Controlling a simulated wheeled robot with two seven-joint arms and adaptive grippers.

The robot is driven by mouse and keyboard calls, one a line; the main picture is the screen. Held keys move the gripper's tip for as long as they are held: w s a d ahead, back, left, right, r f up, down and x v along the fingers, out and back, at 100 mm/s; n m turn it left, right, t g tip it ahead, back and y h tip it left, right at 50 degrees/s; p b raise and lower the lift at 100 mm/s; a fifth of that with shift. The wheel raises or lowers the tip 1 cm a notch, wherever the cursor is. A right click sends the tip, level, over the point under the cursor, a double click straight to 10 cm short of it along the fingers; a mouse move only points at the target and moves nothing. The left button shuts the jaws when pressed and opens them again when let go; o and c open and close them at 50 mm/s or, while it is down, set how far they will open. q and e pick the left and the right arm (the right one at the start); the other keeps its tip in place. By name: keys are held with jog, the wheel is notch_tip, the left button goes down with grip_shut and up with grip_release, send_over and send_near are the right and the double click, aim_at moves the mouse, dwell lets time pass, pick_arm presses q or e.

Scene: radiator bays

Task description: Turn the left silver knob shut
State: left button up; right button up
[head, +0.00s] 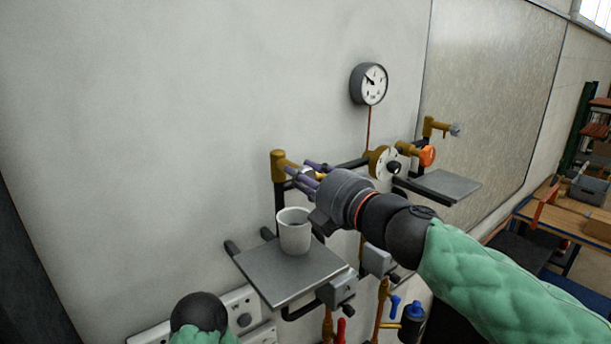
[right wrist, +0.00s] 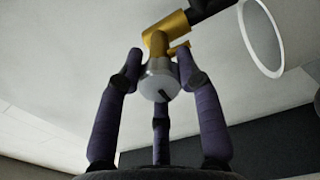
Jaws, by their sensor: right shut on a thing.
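The left silver knob (right wrist: 160,82) shows in the right wrist view as a round silver cap with a dark slot, on a brass valve (right wrist: 165,38). My right gripper (right wrist: 158,65) has its purple fingers closed around the knob's sides. In the head view the brass valve (head: 279,166) stands against the wall, and my right gripper (head: 308,175) reaches it from the right. The fingers mostly hide the knob there. Another silver knob (head: 455,130) sits on a brass valve farther right, untouched. My left gripper is out of view.
A white mug (head: 294,232) stands on a grey shelf (head: 270,275) just below my right gripper. A dial gauge (head: 370,84), an orange knob (head: 427,156) and a second shelf (head: 447,184) are to the right. The wall at left is bare.

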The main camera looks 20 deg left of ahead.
jog(key=o, duration=1.2)
jog(key=shift+c, duration=0.2)
jog(key=v, duration=1.2)
